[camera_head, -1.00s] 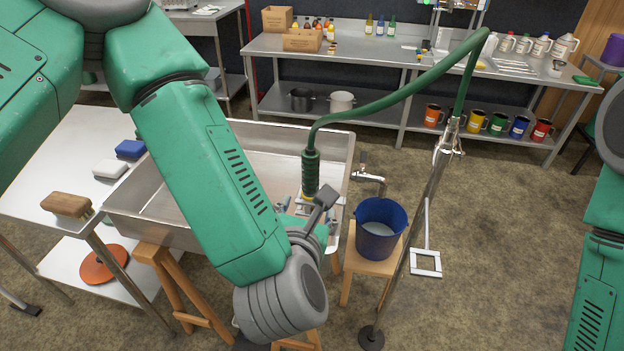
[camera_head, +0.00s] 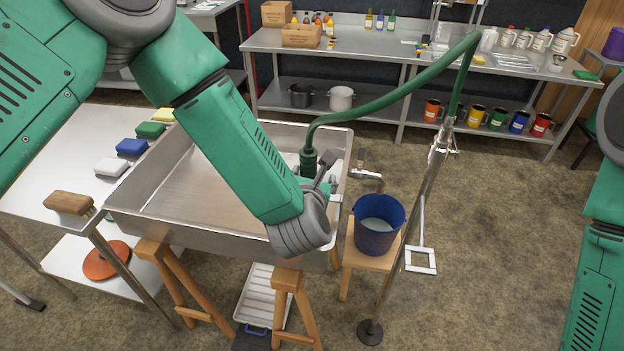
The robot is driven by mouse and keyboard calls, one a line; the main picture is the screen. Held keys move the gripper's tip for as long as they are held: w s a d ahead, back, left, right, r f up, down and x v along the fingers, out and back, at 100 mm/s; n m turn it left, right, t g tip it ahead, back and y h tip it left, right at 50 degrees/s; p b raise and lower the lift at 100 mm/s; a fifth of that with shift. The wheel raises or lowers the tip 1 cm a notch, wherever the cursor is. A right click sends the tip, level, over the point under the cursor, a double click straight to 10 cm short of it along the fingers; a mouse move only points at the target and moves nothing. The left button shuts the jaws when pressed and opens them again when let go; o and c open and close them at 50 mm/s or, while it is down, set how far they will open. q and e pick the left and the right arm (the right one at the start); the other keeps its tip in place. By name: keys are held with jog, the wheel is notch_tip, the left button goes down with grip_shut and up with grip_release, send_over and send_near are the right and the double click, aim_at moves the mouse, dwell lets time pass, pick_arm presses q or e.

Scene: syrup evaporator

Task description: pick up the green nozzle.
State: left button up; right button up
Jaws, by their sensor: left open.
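The green nozzle (camera_head: 308,160) hangs from the end of the green hose (camera_head: 380,104), over the right part of the metal evaporator pan (camera_head: 225,205). Its upper part shows; its lower part is hidden behind my left arm and gripper. My left gripper (camera_head: 320,175) is open and right at the nozzle, with one dark finger showing just to its right. I cannot tell whether the finger touches it. My right arm shows at the right edge, but its gripper is out of view.
A metal stand (camera_head: 424,205) carries the hose right of the pan. A blue bucket (camera_head: 377,232) sits on a wooden stool (camera_head: 354,258) below the pan's tap (camera_head: 366,175). A side table (camera_head: 75,160) with a brush (camera_head: 70,203) and sponges stands at left.

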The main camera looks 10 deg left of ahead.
aim_at(314, 163)
pick_arm(q)
jog(key=shift+w+d+f, duration=0.15)
jog(key=shift+w+d, duration=0.05)
jog(key=shift+w, duration=0.1)
jog(key=shift+a, duration=0.35)
grip_shut()
jog(key=shift+d, duration=0.1)
jog(key=shift+r, duration=0.3)
notch_tip(314, 163, up, 6)
jog(key=p, duration=0.4)
jog(key=shift+r, duration=0.15)
jog(key=s+d+n+h+b, duration=0.1)
jog(key=s, duration=1.7)
jog(key=shift+d+b, duration=0.35)
jog(key=shift+b, duration=0.05)
